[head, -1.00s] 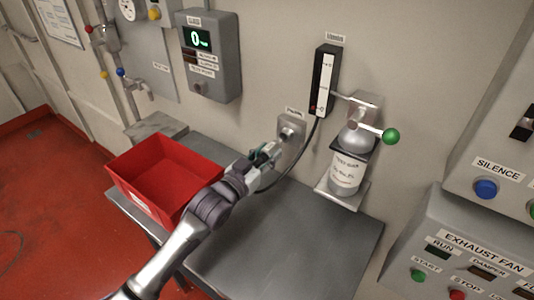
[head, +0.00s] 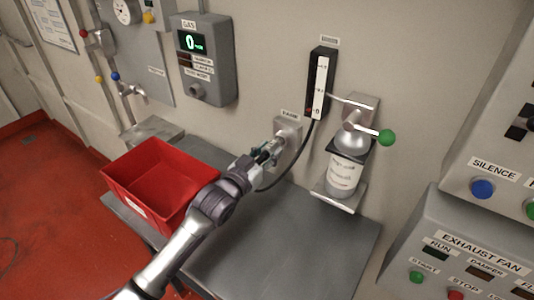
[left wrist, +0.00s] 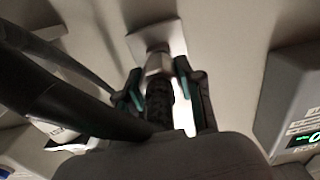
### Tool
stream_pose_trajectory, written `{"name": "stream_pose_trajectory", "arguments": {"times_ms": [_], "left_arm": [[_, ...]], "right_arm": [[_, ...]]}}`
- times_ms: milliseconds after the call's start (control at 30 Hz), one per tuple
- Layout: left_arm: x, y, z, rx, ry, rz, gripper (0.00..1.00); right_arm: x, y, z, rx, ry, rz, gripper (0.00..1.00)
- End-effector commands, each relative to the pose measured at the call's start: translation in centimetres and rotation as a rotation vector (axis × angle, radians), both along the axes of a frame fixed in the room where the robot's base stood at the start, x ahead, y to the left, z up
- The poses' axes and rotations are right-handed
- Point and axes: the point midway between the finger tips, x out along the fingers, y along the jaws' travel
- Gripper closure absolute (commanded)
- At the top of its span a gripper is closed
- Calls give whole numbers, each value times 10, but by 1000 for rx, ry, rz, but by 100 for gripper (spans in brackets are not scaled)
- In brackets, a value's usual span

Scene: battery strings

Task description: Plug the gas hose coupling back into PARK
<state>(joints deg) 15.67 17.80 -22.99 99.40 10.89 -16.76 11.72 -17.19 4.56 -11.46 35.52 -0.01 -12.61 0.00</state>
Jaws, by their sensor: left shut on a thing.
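The PARK socket (head: 288,130) is a grey plate with a fitting on the wall, under a small label. It also shows in the left wrist view (left wrist: 158,42), straight ahead of the fingers. My left gripper (head: 270,151) is at the socket, shut on the gas hose coupling (left wrist: 158,98), a dark ribbed piece between the teal finger pads. The coupling's front end lines up with the socket's metal fitting and appears to meet it; I cannot tell whether it is seated. The black hose (head: 300,160) loops from the coupling up to the flow meter. My right gripper is out of view.
A red bin (head: 165,175) stands on the grey bench (head: 270,240) left of my arm. A gas bottle (head: 344,172) with a green-knobbed valve (head: 386,137) is right of the socket. The gas meter (head: 205,60) hangs upper left. The bench's front right is clear.

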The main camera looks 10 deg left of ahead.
Motion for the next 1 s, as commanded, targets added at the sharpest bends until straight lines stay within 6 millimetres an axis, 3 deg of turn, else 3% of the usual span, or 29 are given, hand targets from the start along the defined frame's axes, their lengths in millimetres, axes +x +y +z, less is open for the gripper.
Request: {"name": "stream_pose_trajectory", "arguments": {"times_ms": [400,433,567,1000], "left_arm": [[10,-4,1,-1,-3,0,100],[9,-4,1,-1,-3,0,58],[9,-4,1,-1,-2,0,37],[0,0,-1,0,1,0,34]], "right_arm": [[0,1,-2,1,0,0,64],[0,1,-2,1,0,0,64],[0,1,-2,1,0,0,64],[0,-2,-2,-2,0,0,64]]}}
